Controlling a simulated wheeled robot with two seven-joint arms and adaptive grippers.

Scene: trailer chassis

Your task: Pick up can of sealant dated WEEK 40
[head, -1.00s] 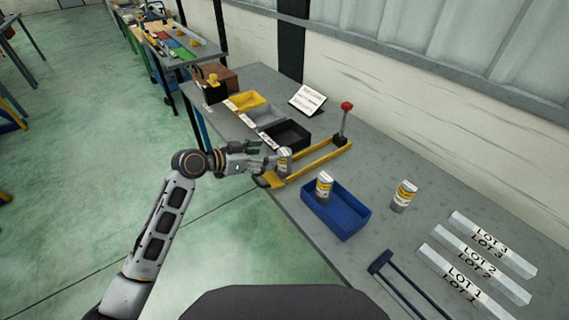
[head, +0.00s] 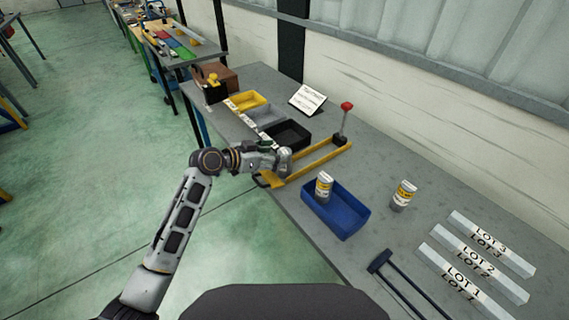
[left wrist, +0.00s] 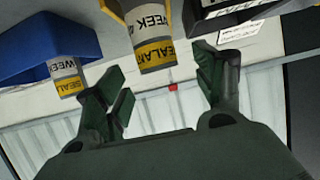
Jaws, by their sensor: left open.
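My left gripper (head: 275,157) is over the near end of the yellow frame on the bench. In the left wrist view the open left gripper (left wrist: 166,80) has a sealant can (left wrist: 153,35) between and just beyond its fingers, with no clear contact. Its label reads SEALANT and WEEK, with the number cut off. In the head view the gripper hides this can. A second can (head: 324,186) stands in the blue bin (head: 350,222); it also shows in the left wrist view (left wrist: 67,77). A third can (head: 404,195) stands on the bench. Their week numbers are unreadable. My right gripper is not in view.
The yellow frame (head: 318,160) with a red-knobbed lever (head: 345,116) lies beside the gripper. Black (head: 287,134), grey and yellow (head: 247,100) bins stand behind it. LOT strips (head: 478,262) and a dark handle (head: 392,278) lie to the right.

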